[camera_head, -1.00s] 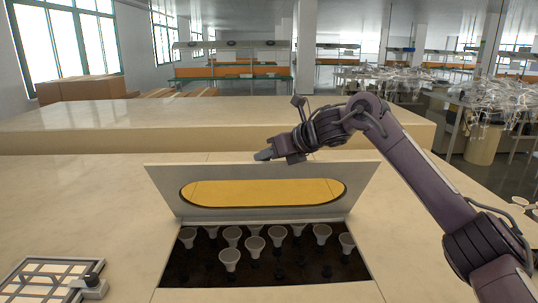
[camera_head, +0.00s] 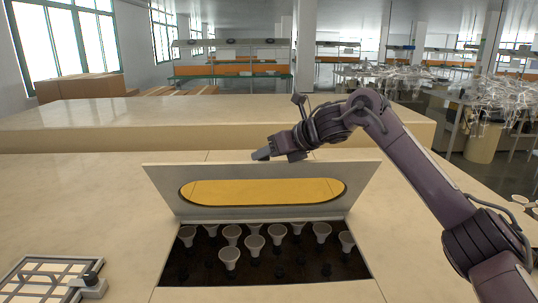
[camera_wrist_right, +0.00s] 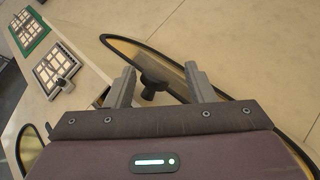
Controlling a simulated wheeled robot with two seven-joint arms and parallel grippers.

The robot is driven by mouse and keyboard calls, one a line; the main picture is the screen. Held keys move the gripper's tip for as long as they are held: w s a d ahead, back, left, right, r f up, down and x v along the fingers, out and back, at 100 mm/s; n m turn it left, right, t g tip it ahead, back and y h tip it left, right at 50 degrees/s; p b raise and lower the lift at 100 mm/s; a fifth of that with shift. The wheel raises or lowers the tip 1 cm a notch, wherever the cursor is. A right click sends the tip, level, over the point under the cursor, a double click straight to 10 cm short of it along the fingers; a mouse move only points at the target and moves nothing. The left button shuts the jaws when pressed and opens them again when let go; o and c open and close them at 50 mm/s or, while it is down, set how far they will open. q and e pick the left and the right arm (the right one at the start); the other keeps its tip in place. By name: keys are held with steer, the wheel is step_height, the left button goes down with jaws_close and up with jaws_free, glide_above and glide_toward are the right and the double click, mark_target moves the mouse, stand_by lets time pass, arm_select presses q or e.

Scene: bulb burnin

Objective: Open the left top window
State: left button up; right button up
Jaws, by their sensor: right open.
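The window is a pale lid (camera_head: 300,170) with a long yellow pane (camera_head: 262,192). It stands raised at the back of an opening in the bench, and bulbs show inside. My right gripper (camera_head: 262,155) is at the lid's top edge, on its far side. In the right wrist view the open gripper (camera_wrist_right: 160,75) has a dark knob (camera_wrist_right: 152,85) between its fingers, with visible gaps on both sides. Behind the knob is a dark-rimmed pane (camera_wrist_right: 160,60). My left gripper is not in view.
Several white bulbs (camera_head: 255,246) stand in the dark compartment (camera_head: 290,272). A framed tray (camera_head: 45,278) with a grey clamp lies at the front left; it also shows in the wrist view (camera_wrist_right: 50,70). A raised ledge (camera_head: 200,125) runs behind. The bench left of the lid is clear.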

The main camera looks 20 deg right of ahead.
steer(key=b+v, duration=0.3)
steer(key=v, duration=0.3)
steer(key=shift+s+d, duration=0.15)
steer(key=shift+d, duration=0.15)
steer(key=shift+s+d+r, duration=0.15)
steer(key=shift+s+r, duration=0.1)
steer(key=shift+s, duration=0.1)
